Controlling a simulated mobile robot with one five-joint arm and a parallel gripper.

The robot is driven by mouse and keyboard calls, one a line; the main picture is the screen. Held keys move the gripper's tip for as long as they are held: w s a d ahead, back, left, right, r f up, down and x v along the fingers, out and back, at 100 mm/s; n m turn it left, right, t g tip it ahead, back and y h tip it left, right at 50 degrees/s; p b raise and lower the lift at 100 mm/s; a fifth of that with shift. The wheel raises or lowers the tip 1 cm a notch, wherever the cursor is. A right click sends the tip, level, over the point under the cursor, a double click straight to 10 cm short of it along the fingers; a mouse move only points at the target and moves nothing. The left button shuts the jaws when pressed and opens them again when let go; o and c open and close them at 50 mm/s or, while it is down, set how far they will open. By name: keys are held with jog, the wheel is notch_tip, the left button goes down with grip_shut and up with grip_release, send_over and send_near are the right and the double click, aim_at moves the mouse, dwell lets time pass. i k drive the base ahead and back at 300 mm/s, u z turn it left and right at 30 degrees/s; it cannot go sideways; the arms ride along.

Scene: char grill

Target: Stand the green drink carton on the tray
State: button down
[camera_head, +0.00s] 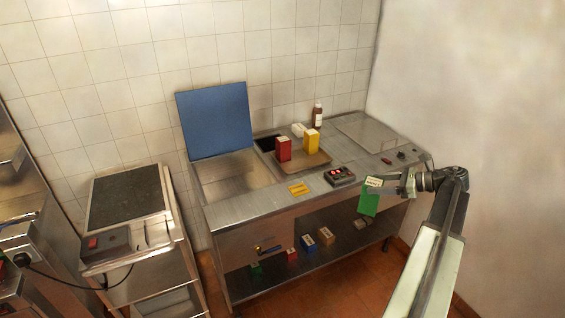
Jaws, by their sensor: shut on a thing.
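The green drink carton (369,203) is held in my gripper (380,184), in front of the counter's right part. My gripper is shut on the carton's upper end, and the carton hangs below it, slightly tilted. The brown tray (299,164) lies on the counter, to the left of and behind the gripper. A red carton (283,149) and a yellow carton (311,141) stand upright on it. The front of the tray is bare.
A dark box with red lights (340,176) sits on the counter between gripper and tray. Yellow pieces (299,189) lie at the front edge. A brown bottle (318,115) stands behind the tray. Several small boxes (326,236) are on the lower shelf. A blue lid (215,120) stands open.

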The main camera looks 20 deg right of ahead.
aim_at(305, 164)
jog(key=u, duration=0.05)
jog(key=i, duration=1.3)
jog(key=u, duration=0.1)
